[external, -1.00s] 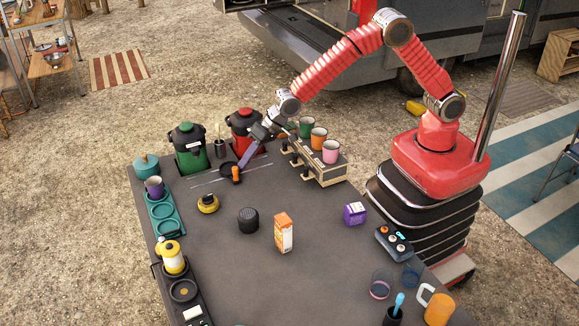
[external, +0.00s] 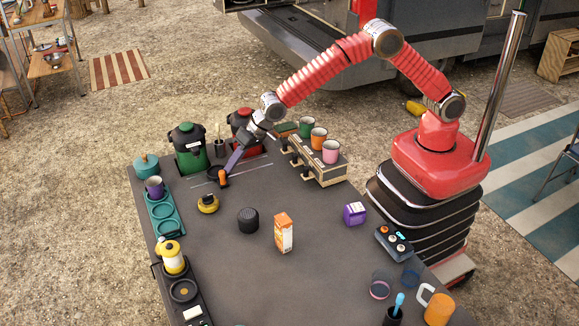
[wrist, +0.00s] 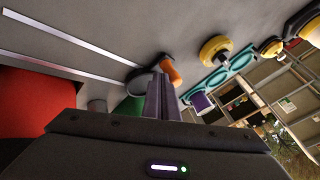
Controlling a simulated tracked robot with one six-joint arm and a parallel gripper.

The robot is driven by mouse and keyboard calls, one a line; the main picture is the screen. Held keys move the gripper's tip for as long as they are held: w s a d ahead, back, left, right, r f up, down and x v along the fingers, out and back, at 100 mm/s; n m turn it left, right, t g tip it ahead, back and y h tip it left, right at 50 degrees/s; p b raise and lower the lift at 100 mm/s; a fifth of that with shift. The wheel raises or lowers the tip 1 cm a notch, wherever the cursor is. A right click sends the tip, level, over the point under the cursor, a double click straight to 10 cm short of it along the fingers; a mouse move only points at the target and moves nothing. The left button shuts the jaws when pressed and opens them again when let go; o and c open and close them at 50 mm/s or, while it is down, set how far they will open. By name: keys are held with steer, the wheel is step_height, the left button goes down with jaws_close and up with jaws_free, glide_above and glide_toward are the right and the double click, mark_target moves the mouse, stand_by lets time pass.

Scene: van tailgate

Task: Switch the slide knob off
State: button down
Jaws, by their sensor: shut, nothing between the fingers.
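The slide knob (external: 222,179) has an orange handle on a dark round base. It sits toward the left end of two thin pale rails on the grey table, in front of the green and red urns. My gripper (external: 229,171) is shut and empty, reaching down from the upper right. Its fingertips are at the knob's right side, touching or very close. In the wrist view the knob's orange handle (wrist: 171,71) shows just beyond the shut fingers (wrist: 161,92), which hide part of its base.
The green urn (external: 187,150) and red urn (external: 240,122) stand behind the rails. A yellow-and-black object (external: 208,204) is in front of the knob. A wooden rack (external: 318,170) with cups stands right of the rails. The teal cup tray (external: 160,215) is at the left edge.

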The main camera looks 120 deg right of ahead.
steer(key=shift+w, duration=3.2)
steer(key=shift+w+r, duration=0.1)
steer(key=shift+w, duration=0.05)
steer(key=shift+s+d, duration=0.25)
steer(key=shift+s, duration=0.1)
steer(key=s, duration=0.1)
steer(key=s+d, duration=0.1)
steer(key=s, duration=0.1)
steer(key=shift+s+d+r, duration=0.15)
steer(key=shift+d, duration=0.05)
steer(key=v, duration=0.9)
steer(key=shift+s+r, duration=0.2)
steer(key=shift+s, duration=0.05)
steer(key=shift+a, duration=0.15)
